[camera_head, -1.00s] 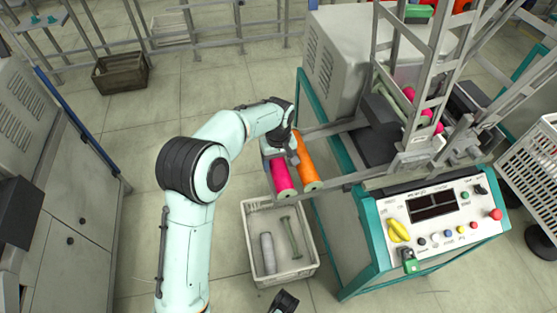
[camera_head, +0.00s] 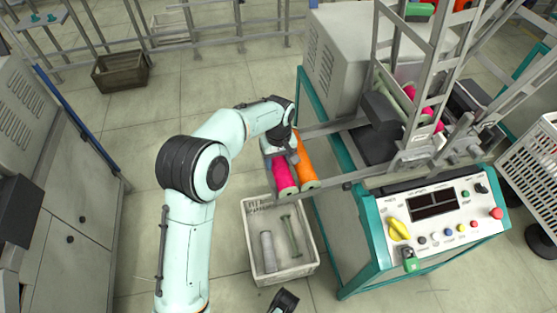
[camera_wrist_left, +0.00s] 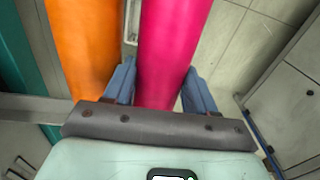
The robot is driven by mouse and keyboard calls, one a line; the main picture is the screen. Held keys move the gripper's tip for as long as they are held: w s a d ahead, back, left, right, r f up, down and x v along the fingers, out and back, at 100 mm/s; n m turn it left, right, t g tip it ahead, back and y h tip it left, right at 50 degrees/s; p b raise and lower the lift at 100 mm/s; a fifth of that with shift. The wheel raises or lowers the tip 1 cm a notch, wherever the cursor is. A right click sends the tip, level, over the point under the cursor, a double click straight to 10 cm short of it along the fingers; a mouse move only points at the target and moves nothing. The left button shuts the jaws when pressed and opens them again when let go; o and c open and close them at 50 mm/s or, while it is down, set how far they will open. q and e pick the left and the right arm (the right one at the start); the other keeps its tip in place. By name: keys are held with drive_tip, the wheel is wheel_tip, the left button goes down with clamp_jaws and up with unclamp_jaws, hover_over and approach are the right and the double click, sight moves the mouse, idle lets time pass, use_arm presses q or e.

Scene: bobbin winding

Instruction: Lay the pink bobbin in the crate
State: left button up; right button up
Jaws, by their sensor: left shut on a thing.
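The pink bobbin (camera_head: 283,172) is held by my left gripper (camera_head: 279,154), above the far rim of the crate. In the left wrist view the two blue-grey fingers of the left gripper (camera_wrist_left: 160,88) sit on either side of the pink bobbin (camera_wrist_left: 172,45). The orange bobbin (camera_head: 304,165) lies right beside it on the frame of the machine. The grey crate (camera_head: 247,225) stands on the floor below. It holds a grey cylinder (camera_head: 268,252) and a thin green spool (camera_head: 291,236).
The winding machine with its teal frame (camera_head: 373,248) and control panel (camera_head: 435,215) stands to the right of the crate. Grey cabinets (camera_head: 75,215) line the left side. A brown crate (camera_head: 120,72) sits at the far left. The floor between is clear.

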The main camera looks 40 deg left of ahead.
sight(279, 159)
use_arm(q)
drive_tip(key=shift+f, duration=0.15)
drive_tip(key=shift+r+p, duration=0.55)
drive_tip(key=shift+r, duration=0.05)
drive_tip(key=shift+r+p, duration=1.05)
drive_tip(key=shift+r, duration=0.2)
wheel_tip(279, 159, up, 5)
drive_tip(key=p, duration=0.4)
drive_tip(key=shift+r+p, duration=0.15)
drive_tip(key=shift+p, duration=0.15)
wheel_tip(279, 159, up, 2)
drive_tip(key=shift+r+p, duration=0.15)
drive_tip(key=shift+p, duration=0.75)
use_arm(e)
wheel_tip(279, 159, up, 8)
drive_tip(key=s+g, duration=0.1)
drive_tip(key=s, duration=0.1)
drive_tip(key=shift+s+a, duration=0.25)
drive_tip(key=shift+s, duration=0.05)
drive_tip(key=shift+f, duration=0.1)
